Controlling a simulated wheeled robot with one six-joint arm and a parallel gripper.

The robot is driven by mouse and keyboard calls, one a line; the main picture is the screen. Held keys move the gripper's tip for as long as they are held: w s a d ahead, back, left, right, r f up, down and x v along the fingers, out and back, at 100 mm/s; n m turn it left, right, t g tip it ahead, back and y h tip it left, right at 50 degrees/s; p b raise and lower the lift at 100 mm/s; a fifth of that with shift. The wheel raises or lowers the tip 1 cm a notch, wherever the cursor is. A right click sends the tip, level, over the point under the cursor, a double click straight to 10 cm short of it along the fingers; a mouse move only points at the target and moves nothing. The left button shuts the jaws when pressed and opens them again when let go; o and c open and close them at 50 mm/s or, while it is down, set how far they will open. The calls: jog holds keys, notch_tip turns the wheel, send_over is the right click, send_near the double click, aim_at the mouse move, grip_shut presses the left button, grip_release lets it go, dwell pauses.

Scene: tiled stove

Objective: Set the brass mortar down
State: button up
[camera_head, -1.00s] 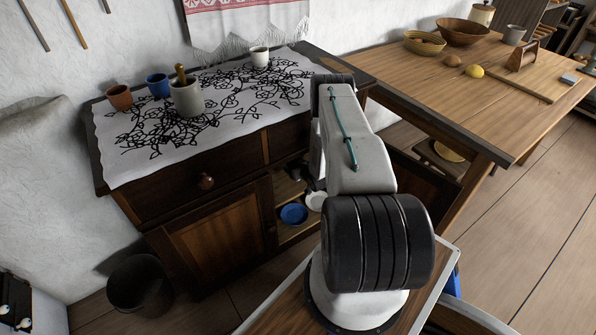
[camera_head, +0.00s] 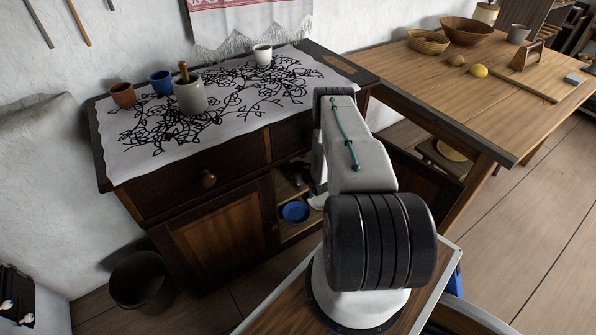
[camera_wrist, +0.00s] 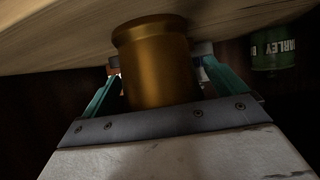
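The brass mortar (camera_wrist: 158,65) fills the middle of the wrist view, a plain gold-brown cylinder with a wider rim at the picture's top end. My gripper (camera_wrist: 160,70) has its green fingers on both sides of it, with the grey pads against its sides, and appears shut on it. A pale wooden board (camera_wrist: 60,35) lies close to the mortar's rim end; I cannot tell whether they touch. In the head view my arm reaches into the open right part of the dark cabinet (camera_head: 222,222), and it hides the gripper and mortar.
A green tin with white lettering (camera_wrist: 272,50) is right of the mortar. A blue bowl (camera_head: 295,212) sits low inside the cabinet, left of my arm. Cups and a grey mortar with pestle (camera_head: 190,94) stand on the cabinet's cloth. A wooden table (camera_head: 480,85) is at right.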

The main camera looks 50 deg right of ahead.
jog(key=shift+r, duration=0.15)
jog(key=v, duration=1.2)
